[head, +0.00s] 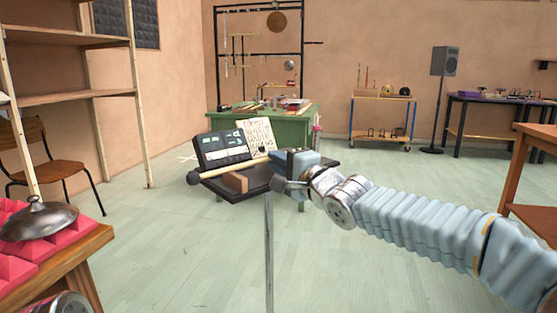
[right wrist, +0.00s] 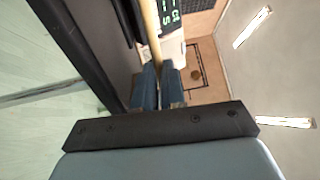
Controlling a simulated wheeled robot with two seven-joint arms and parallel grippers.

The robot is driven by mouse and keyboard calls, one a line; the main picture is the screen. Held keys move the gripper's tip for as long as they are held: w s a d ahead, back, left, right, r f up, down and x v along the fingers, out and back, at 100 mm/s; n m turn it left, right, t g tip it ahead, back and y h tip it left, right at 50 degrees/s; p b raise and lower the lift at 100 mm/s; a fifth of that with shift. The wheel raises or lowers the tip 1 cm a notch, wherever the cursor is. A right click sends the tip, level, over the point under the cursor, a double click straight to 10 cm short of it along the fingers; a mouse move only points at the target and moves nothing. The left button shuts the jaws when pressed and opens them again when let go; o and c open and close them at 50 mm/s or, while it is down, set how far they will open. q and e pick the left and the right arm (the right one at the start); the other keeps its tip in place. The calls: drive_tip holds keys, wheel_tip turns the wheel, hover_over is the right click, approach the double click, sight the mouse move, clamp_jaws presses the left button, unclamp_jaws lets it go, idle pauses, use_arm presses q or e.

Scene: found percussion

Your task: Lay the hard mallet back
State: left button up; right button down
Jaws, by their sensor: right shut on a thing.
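The mallet (head: 222,170) has a pale wooden shaft and a rounded head at its left end. It is held just above a dark tray top on a stand (head: 262,183). My right gripper (head: 273,157) is shut on the shaft's right end. In the right wrist view, the shaft (right wrist: 151,32) runs up from between the two dark fingers (right wrist: 160,80), beside the dark tray edge (right wrist: 72,40). Whether the mallet touches the tray or the wooden block (head: 235,182) on it cannot be told. My left gripper is not in view.
A black device with a lit display (head: 222,148) and a written sheet (head: 258,137) stand behind the mallet. A metal dome (head: 38,218) sits on red foam at the left. A green bench (head: 285,122) is behind. The floor around the stand is clear.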

drive_tip(key=shift+f, duration=0.3)
idle(0.5)
drive_tip(key=c, duration=1.1)
unclamp_jaws()
drive_tip(key=p+v, duration=0.2)
drive_tip(key=v, duration=1.1)
drive_tip(key=shift+s+d+p, duration=0.15)
drive_tip(key=shift+s+p, duration=0.15)
drive_tip(key=shift+s, duration=0.05)
